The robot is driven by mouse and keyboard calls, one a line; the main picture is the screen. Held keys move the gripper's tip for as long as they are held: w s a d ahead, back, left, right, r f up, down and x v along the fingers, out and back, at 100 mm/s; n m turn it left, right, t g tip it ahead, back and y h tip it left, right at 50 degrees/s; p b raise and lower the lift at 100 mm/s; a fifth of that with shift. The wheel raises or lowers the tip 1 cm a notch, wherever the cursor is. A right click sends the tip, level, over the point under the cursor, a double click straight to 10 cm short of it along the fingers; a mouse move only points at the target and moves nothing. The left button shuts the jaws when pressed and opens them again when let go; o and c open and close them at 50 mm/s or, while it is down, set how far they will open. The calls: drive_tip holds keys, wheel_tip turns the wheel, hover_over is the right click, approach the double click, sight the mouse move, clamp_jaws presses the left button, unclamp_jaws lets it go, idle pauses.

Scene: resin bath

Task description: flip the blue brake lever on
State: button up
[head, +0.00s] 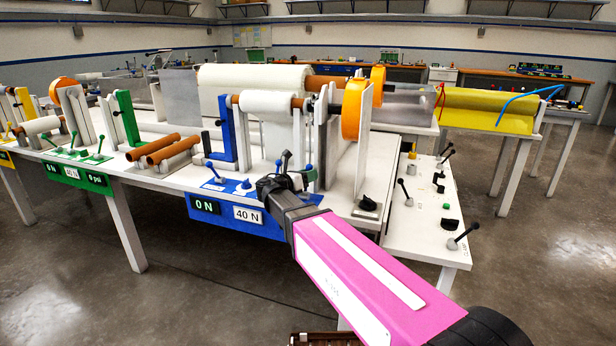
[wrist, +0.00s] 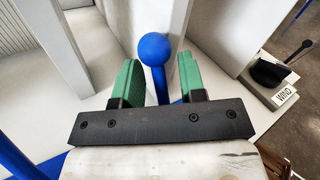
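A lever with a round blue knob (wrist: 155,49) stands between the two green fingers of my gripper (wrist: 158,80) in the wrist view. The gripper is open, with a narrow gap at the right of the knob; whether the left finger touches it I cannot tell. The lower stem is hidden behind the dark gripper bar. In the head view my gripper (head: 284,172) is over the front of the white table, by the blue panel (head: 240,218) reading 0 N and 40 N. Small blue knobs show beside it, partly hidden.
White upright plates stand close behind the lever, near an orange wheel (head: 354,108) and a white roll (head: 268,102). A black knob (wrist: 270,73) by a WIND label (wrist: 285,96) lies to the right. Another blue-handled lever (head: 212,172) is at the left.

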clamp_jaws()
drive_tip(key=shift+s, duration=0.15)
drive_tip(key=shift+s+a+r+m+t+h, duration=0.2)
drive_tip(key=shift+s+m+t+h, duration=0.15)
drive_tip(key=shift+s+m+h, duration=0.15)
drive_tip(key=shift+s+a+r+m+t+h, duration=0.15)
drive_tip(key=shift+s+m+t+h, duration=0.1)
drive_tip(key=shift+m+t+h, duration=0.25)
drive_tip(key=shift+s+a+r+m+h, duration=0.15)
drive_tip(key=shift+s+m+h, duration=0.35)
drive_tip(key=shift+h, duration=0.25)
drive_tip(key=shift+s+a+m+h, duration=0.15)
drive_tip(key=shift+s+m+h, duration=0.3)
drive_tip(key=shift+h, duration=0.3)
drive_tip(key=shift+w, duration=0.1)
unclamp_jaws()
